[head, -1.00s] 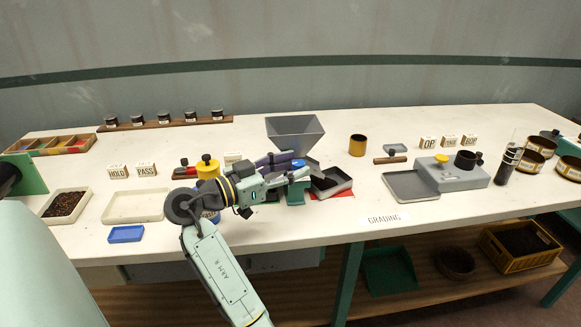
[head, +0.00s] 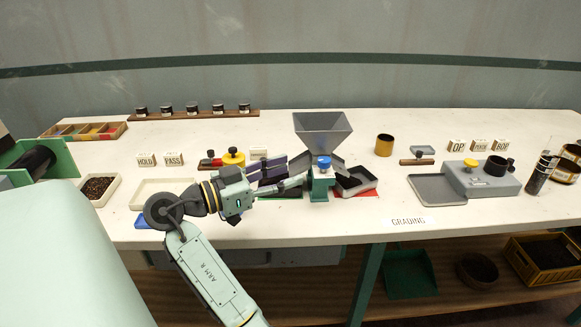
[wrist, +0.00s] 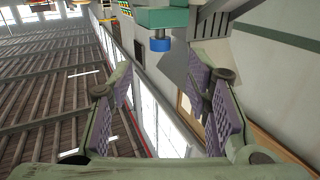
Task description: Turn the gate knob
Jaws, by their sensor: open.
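In the wrist view, the blue knob (wrist: 160,42) hangs from the green block (wrist: 162,18) at the top of the picture, beyond the fingertips of my gripper (wrist: 160,82). The knob is apart from both fingers there. Whether a finger touches the green block cannot be told.
A black tray (head: 362,186) on a red mat stands right of the block. A yellow round container (head: 233,158) stands behind my arm. A grey tray (head: 437,198) and a grey box (head: 497,182) are farther right. The white bench front (head: 355,218) is mostly clear.

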